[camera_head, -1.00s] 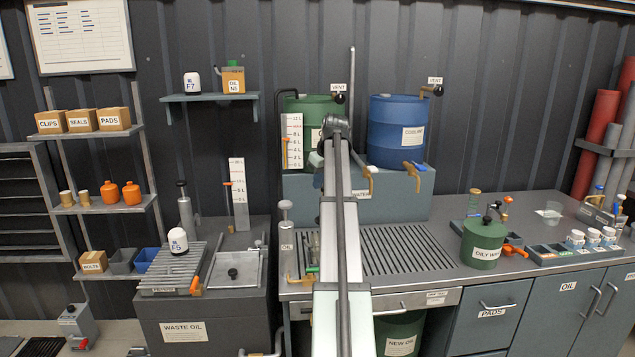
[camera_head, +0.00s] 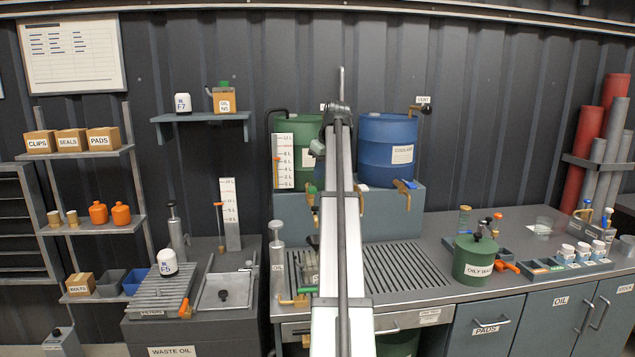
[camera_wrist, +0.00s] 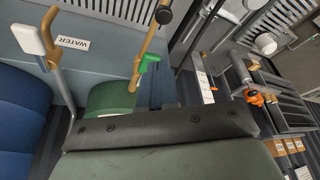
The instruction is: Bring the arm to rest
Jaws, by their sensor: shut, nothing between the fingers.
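My arm (camera_head: 338,230) stretches up the middle of the head view, its far end in front of the gap between the green drum (camera_head: 306,150) and the blue drum (camera_head: 388,150). In the wrist view, a dark bar and a grey-green surface fill the bottom, probably my own gripper housing. Beyond them are the tank face with the WATER label (camera_wrist: 72,43) and a green tap handle (camera_wrist: 149,62).
The slatted bench (camera_head: 400,262) lies beneath the arm, with an oily-waste can (camera_head: 474,258) to the right. Drum taps stick out close to the arm. A small shelf (camera_head: 200,117) holds a filter and an oil can on the left wall. Pipes (camera_head: 603,140) stand at the far right.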

